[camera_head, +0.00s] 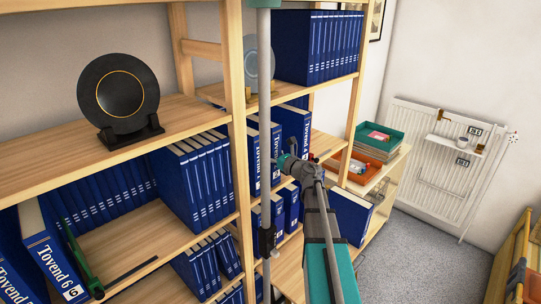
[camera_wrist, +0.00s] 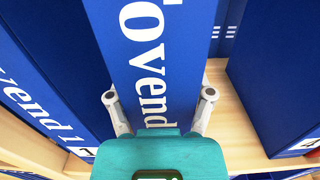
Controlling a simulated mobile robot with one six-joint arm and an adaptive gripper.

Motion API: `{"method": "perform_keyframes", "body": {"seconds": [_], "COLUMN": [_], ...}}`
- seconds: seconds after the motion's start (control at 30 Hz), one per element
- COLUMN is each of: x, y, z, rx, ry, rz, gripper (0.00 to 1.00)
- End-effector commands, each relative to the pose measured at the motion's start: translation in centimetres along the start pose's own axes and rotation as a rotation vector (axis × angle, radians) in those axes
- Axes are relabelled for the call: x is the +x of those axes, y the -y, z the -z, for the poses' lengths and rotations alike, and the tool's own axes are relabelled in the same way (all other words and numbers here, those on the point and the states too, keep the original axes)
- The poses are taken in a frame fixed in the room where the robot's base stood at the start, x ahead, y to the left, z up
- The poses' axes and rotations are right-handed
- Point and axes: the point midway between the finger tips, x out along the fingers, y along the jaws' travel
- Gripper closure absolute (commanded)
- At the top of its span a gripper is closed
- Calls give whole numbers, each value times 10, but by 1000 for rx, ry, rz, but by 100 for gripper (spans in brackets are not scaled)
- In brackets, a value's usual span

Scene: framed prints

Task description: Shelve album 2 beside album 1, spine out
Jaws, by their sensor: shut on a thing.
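The blue album that I hold (camera_wrist: 150,40) has "Tovend" in white on its spine, which faces my wrist camera. Its number is hidden behind my gripper body. My gripper (camera_wrist: 159,97) is shut on it, one finger on each side of the spine. Album 1 (camera_wrist: 40,100), labelled "Tovend 1", stands close on its left in the wrist view. In the head view album 1 (camera_head: 254,160) stands on the middle shelf, with my gripper (camera_head: 284,162) just right of it. The held album is on or just above that shelf; I cannot tell which.
Album 4 (camera_head: 297,130) stands to the right, with a gap between it and the held album. A shelf post (camera_head: 236,120) rises on the left. A shelf with a row of blue albums (camera_head: 318,48) is above. Trays (camera_head: 378,140) stand farther right.

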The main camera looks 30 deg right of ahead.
Motion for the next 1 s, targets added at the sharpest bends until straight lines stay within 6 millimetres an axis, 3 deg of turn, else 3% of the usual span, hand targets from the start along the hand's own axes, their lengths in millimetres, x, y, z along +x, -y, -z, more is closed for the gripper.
{"method": "perform_keyframes", "body": {"seconds": [0.17, 0.2, 0.33, 1.0], "x": [0, 0, 0, 0], "y": [0, 0, 0, 0], "z": [-1, -1, -1, -6], "rx": [2, 2, 1, 0], "ry": [2, 2, 1, -1], "rz": [0, 0, 0, 0], "gripper": [93, 26, 2, 0]}}
